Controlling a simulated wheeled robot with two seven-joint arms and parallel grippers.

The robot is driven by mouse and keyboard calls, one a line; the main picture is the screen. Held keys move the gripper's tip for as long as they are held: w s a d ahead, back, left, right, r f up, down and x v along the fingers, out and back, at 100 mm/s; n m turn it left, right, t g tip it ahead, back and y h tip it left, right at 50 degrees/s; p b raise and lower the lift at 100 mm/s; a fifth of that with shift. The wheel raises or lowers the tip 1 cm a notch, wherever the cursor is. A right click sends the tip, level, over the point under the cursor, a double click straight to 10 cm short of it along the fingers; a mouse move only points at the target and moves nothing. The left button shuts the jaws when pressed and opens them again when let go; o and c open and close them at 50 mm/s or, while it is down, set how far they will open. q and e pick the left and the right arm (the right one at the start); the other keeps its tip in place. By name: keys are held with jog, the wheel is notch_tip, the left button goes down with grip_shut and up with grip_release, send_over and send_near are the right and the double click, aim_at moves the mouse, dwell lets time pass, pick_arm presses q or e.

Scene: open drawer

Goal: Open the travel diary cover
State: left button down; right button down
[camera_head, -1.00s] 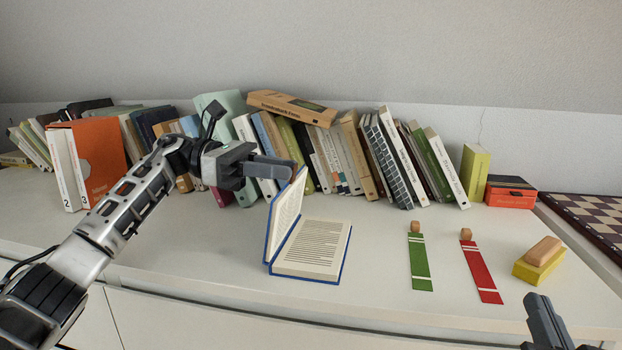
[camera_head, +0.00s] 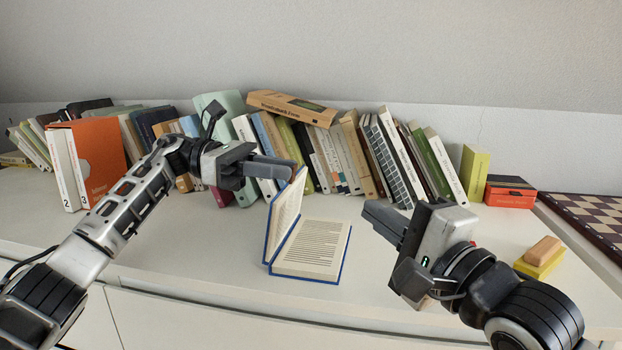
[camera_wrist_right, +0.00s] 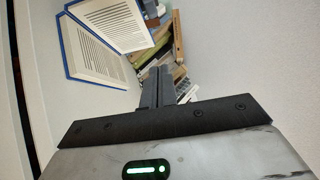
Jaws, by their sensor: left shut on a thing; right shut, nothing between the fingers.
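The travel diary (camera_head: 312,247) is a blue-covered book on the white cabinet top, with its printed page block facing up. Its cover (camera_head: 284,216) stands raised, tilted up at the left side. My left gripper (camera_head: 292,168) is shut on the upper edge of the cover. My right gripper (camera_head: 372,212) is shut and empty, in the air to the right of the diary and apart from it. In the right wrist view the shut fingers (camera_wrist_right: 157,85) point toward the books, and the open diary (camera_wrist_right: 98,58) is at upper left.
A row of leaning books (camera_head: 340,155) lines the wall behind. A yellow block with a wooden piece (camera_head: 540,255), an orange box (camera_head: 508,192) and a checkered board (camera_head: 590,215) are at the right. My right arm hides the red and green strips.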

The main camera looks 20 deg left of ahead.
pick_arm(q)
jog(key=shift+f, duration=0.4)
pick_arm(e)
jog(key=s+a+x, duration=0.1)
jog(key=s+x, duration=0.1)
jog(key=x, duration=1)
jog(key=shift+a+r, duration=0.25)
jog(key=shift+a, duration=0.2)
jog(key=shift+s+a, duration=0.1)
jog(key=shift+s, duration=0.1)
